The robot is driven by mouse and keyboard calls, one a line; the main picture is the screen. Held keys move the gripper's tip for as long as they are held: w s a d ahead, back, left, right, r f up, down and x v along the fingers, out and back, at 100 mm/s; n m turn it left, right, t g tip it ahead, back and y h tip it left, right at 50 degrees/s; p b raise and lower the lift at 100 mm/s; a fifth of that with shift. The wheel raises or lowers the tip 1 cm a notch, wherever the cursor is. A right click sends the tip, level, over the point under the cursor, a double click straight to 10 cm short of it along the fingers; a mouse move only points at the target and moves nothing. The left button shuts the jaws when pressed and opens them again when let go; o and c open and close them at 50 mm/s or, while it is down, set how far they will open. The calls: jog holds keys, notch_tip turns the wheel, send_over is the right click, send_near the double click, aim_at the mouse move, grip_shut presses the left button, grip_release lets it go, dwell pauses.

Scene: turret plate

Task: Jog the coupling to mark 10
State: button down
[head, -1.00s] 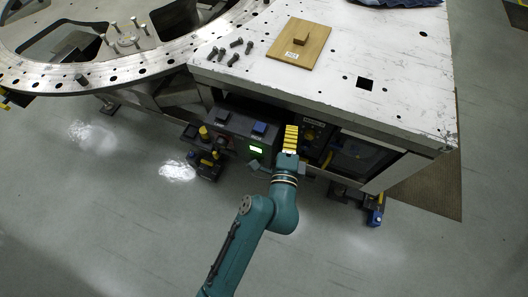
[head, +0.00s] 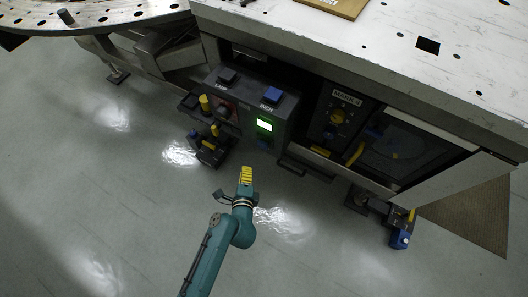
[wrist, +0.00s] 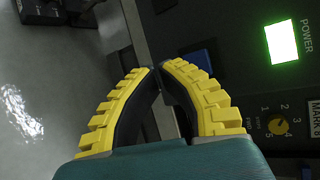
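My gripper (head: 246,174) is in front of and below the control box (head: 245,112), over the floor. Its yellow fingers meet at the tips in the wrist view (wrist: 158,68), with nothing between them. The box has a dark LAMP button (head: 227,76), a blue INCH button (head: 273,95), a reddish part (head: 222,109) and a lit green POWER light (head: 265,126). The light also shows in the wrist view (wrist: 282,42). I cannot pick out the coupling; a ring plate with holes (head: 120,17) is cut off at top left.
The scratched metal table (head: 380,45) overhangs the panels. A wooden board (head: 345,5) lies on it, mostly out of view. Dark feet with yellow parts (head: 210,150) and a blue-tipped foot (head: 400,238) stand on the floor. The front floor is clear.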

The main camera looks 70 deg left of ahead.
aim_at(263, 145)
jog(key=shift+s+a+f, duration=0.4)
jog(key=shift+s+f, duration=0.05)
jog(key=shift+f, duration=0.3)
jog(key=w+a+b, duration=0.3)
jog(key=w+a, duration=0.2)
jog(key=w, duration=0.2)
jog(key=shift+w, duration=0.15)
jog(key=c, duration=1.8)
grip_release()
grip_shut()
